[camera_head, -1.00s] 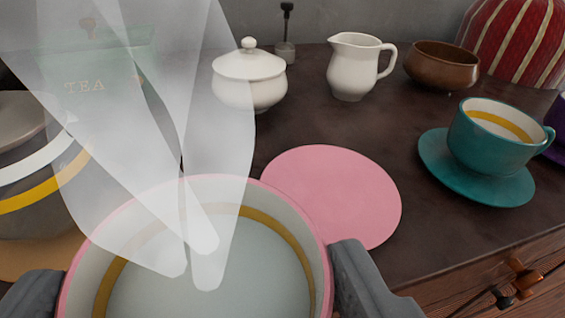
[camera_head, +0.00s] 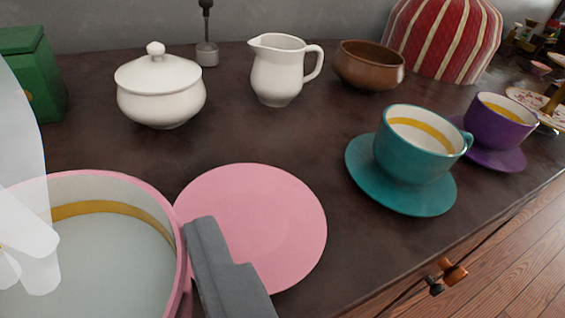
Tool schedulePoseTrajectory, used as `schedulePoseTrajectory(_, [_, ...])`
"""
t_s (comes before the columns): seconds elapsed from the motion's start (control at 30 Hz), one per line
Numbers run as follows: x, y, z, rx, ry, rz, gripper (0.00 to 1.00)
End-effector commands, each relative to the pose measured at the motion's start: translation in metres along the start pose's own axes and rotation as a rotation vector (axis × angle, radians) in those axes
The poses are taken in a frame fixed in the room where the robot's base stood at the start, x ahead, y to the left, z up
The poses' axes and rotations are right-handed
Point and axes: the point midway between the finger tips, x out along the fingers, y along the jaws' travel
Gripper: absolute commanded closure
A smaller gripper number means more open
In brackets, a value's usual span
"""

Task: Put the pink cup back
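The pink cup (camera_head: 166,225) is large at the lower left, cut off by the frame edges, with its open top facing me. It has a pink outside, a pale inside and a yellow band. One grey finger of my gripper (camera_head: 222,268) presses against the cup's right side; the other finger is out of view. My gripper is shut on the cup. The flat pink saucer (camera_head: 262,215) lies empty on the dark table, just right of the cup. The cup and finger cover part of its near left edge.
A teal cup (camera_head: 400,160) on its saucer stands right, with a purple cup (camera_head: 500,125) behind. A white lidded bowl (camera_head: 160,95), white jug (camera_head: 278,75) and brown bowl (camera_head: 368,68) line the back. A translucent white shape (camera_head: 22,180) covers the left edge.

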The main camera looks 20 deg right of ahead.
Motion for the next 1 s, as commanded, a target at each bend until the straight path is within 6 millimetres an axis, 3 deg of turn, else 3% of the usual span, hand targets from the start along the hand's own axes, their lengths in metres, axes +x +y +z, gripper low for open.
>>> schedulePoseTrajectory(0.23, [0.009, 0.013, -0.003, 0.000, -0.003, -0.005, 0.57])
schedulePoseTrajectory(0.7, [0.060, 0.083, -0.005, 0.002, -0.001, -0.003, 0.57])
schedulePoseTrajectory(1.0, [0.072, 0.099, -0.006, 0.001, -0.003, -0.004, 0.57])
